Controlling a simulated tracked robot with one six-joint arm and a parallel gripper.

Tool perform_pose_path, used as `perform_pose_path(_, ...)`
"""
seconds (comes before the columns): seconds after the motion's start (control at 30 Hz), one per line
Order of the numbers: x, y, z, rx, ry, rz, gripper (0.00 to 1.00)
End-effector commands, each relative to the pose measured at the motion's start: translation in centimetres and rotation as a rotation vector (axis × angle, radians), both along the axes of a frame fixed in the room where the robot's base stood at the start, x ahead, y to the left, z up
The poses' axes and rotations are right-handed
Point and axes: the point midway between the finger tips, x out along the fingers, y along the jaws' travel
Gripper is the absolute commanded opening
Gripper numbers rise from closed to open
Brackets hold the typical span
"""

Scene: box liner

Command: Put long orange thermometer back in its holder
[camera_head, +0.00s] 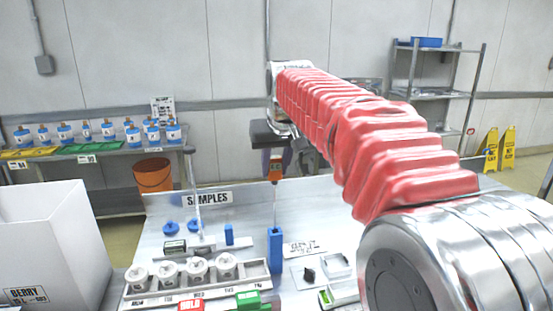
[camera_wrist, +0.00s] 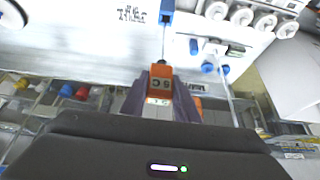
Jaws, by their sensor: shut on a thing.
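My gripper (camera_head: 276,158) is shut on the orange thermometer (camera_head: 276,165) and holds it upright above the bench. The orange handle also shows in the wrist view (camera_wrist: 160,100), between dark finger pads. Its thin metal probe (camera_head: 275,205) points down toward a tall blue holder (camera_head: 275,248). The probe lines up with the holder's top and appears to meet it; I cannot tell whether the tip is inside. In the wrist view the probe (camera_wrist: 164,44) runs toward the blue holder (camera_wrist: 167,9) at the top edge.
A rack (camera_head: 200,287) of several white-lidded jars stands left of the holder. A thin upright rod (camera_head: 194,190) rises behind it. A white box (camera_head: 50,235) stands at the left. A small tray (camera_head: 335,264) lies right of the holder.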

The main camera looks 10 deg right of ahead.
Motion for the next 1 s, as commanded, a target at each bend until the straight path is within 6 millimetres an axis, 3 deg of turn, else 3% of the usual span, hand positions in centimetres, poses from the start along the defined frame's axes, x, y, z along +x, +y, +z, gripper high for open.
perform_pose_path(1.0,0.0,-0.1,-6.5,0.000,-0.001,-0.001,0.12)
